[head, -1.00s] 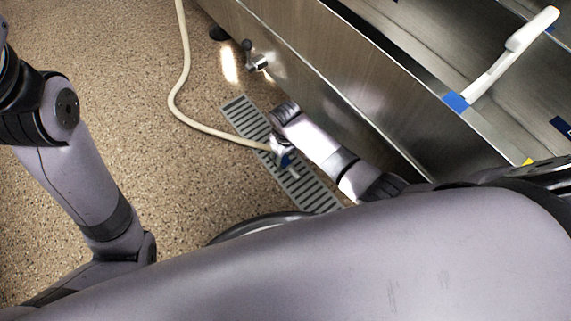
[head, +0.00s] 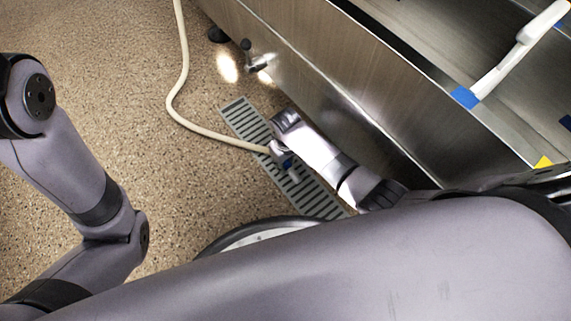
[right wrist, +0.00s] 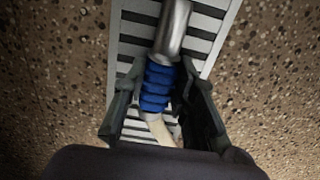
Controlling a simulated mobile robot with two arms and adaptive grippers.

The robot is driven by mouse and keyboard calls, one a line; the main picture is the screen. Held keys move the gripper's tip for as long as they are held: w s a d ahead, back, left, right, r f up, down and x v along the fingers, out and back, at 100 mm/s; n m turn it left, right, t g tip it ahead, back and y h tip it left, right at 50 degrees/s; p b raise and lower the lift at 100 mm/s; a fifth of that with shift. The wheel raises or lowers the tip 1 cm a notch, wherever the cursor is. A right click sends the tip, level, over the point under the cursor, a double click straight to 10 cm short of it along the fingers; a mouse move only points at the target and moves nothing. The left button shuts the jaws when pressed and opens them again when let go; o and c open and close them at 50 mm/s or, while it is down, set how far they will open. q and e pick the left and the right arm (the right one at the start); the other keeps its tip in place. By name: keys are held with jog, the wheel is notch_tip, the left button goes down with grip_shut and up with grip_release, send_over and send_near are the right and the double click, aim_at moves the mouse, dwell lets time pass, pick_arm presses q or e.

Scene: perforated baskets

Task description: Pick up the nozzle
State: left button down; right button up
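The nozzle has a blue ribbed grip and a silver metal tip. It shows over the floor grate in the head view (head: 287,161) and between my fingers in the right wrist view (right wrist: 157,90). Its cream hose (head: 183,62) runs off to the upper left. My right gripper (head: 281,152) is low at the floor grate. In the right wrist view, its two dark fingers (right wrist: 160,80) stand on both sides of the blue grip and close against it. Whether the nozzle touches the grate is unclear. My left arm is at the left edge; its gripper is out of view.
A grey slotted drain grate (head: 312,195) lies in the speckled floor. A steel counter (head: 345,70) with a foot and a small valve (head: 254,60) borders it on the right. A white-handled brush-like tool (head: 520,45) lies on the counter.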

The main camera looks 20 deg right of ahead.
grip_shut()
dwell(0.3)
